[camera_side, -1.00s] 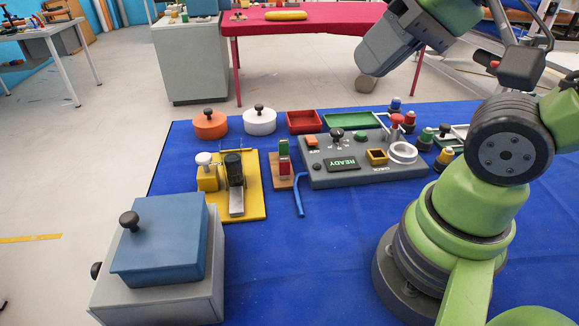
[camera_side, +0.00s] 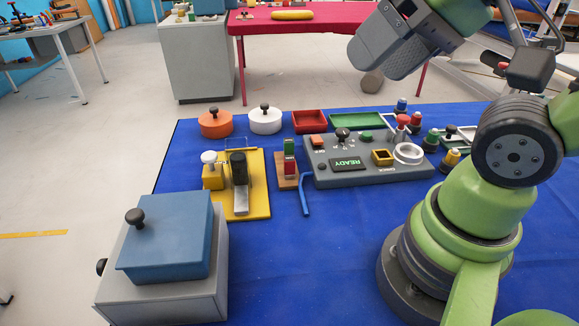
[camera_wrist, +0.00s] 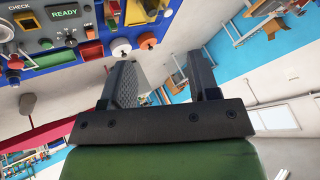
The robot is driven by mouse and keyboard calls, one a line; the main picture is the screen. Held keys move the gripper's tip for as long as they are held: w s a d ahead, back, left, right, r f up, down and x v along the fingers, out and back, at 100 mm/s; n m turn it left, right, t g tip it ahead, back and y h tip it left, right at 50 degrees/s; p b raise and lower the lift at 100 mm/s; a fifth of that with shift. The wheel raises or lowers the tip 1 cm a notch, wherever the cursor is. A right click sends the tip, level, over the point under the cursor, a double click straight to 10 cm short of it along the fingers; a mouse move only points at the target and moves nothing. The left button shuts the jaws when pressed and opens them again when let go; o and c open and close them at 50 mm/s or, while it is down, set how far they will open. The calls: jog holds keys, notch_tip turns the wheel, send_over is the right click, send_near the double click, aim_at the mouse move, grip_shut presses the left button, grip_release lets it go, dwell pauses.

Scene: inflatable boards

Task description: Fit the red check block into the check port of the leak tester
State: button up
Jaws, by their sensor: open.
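A red block (camera_side: 290,166) with a green part (camera_side: 289,147) above it stands in a small wooden holder (camera_side: 287,184) left of the leak tester. The leak tester (camera_side: 322,181) is a grey box with a READY screen, a square yellow-rimmed opening (camera_side: 382,157) and a round white ring (camera_side: 408,153). In the wrist view the tester (camera_wrist: 36,32) shows at upper left. My gripper (camera_wrist: 160,68) is open, with nothing between its fingers.
A yellow fixture (camera_side: 258,207) stands left of the holder and a blue rod (camera_side: 304,196) lies beside it. A lidded blue-grey box (camera_side: 165,245) is at front left. Pots, trays and several coloured pegs line the back. The blue mat's front middle is clear.

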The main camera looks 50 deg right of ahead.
jog(key=w+d+n+g, duration=0.2)
jog(key=w+n, duration=0.1)
jog(key=w, duration=0.3)
jog(key=n+g+h, duration=0.2)
jog(key=n+g, duration=0.3)
jog(key=n, duration=0.5)
send_over(289, 158)
jog(key=f, duration=2.2)
jog(key=shift+w+a+f, duration=0.15)
jog(key=shift+w+f, duration=0.05)
jog(key=f, duration=0.5)
jog(key=shift+s+f, duration=0.25)
jog(key=shift+f, duration=0.15)
jog(key=shift+c, duration=0.2)
grip_shut()
